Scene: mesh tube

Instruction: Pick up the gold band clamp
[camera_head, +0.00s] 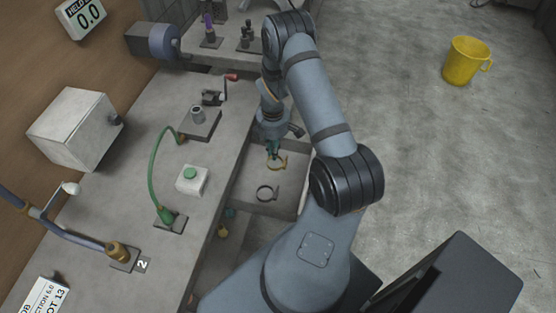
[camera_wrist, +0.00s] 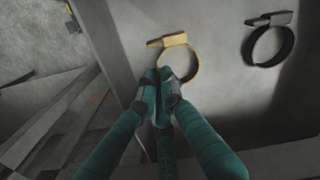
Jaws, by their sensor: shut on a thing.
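The gold band clamp (camera_wrist: 193,62) is a thin ring with a small block at its top left. In the wrist view it stands just beyond my fingertips, over the grey tray floor. The fingers are shut on the ring's lower left edge. In the head view my gripper (camera_head: 272,150) points down into the tray, with the gold clamp (camera_head: 277,163) at its tips. Whether the clamp touches the tray floor I cannot tell.
A black band clamp (camera_wrist: 268,46) lies apart to the right in the same tray; the head view shows it nearer the front (camera_head: 267,192). The tray wall (camera_wrist: 112,48) is close to the left of my fingers. The bench (camera_head: 150,195) runs alongside.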

